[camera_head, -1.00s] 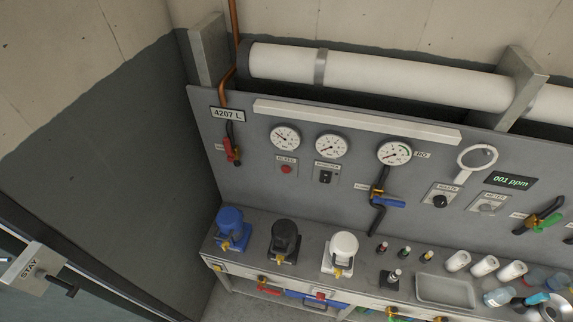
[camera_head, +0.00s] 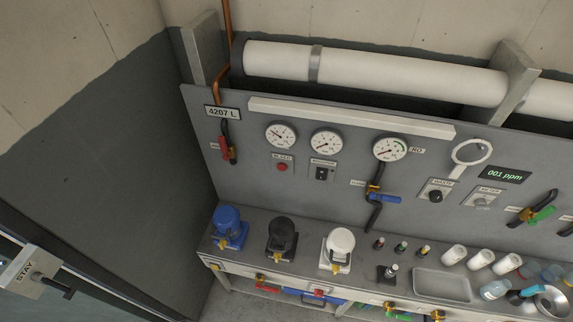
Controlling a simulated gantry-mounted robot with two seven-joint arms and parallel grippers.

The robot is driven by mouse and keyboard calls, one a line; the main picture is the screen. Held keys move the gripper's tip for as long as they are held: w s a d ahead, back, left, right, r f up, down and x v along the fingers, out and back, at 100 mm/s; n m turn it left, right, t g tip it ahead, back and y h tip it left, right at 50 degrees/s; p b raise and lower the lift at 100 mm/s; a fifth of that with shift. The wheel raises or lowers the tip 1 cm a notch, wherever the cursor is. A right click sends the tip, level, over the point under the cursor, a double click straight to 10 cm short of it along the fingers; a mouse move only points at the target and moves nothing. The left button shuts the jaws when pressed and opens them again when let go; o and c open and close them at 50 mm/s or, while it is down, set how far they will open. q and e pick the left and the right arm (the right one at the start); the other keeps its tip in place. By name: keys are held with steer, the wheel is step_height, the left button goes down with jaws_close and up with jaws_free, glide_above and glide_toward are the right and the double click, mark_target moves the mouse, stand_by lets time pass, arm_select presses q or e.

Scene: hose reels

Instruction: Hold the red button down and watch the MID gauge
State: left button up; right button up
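The red button (camera_head: 282,167) sits on a small plate on the grey wall panel, under a label that seems to read BLEED. Nothing touches it. Above it are a left white gauge (camera_head: 281,134) and a middle white gauge (camera_head: 326,142). A third, right gauge (camera_head: 391,148) hangs further right beside a tag reading RO. No MID marking is legible on any gauge, and the dial numbers are too small to read. Neither of my grippers is in view.
Blue (camera_head: 229,226), black (camera_head: 281,236) and white (camera_head: 339,248) housings stand on the bench below. A blue-handled valve (camera_head: 384,198) and a black switch (camera_head: 322,173) are on the panel. The space before the button looks clear.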

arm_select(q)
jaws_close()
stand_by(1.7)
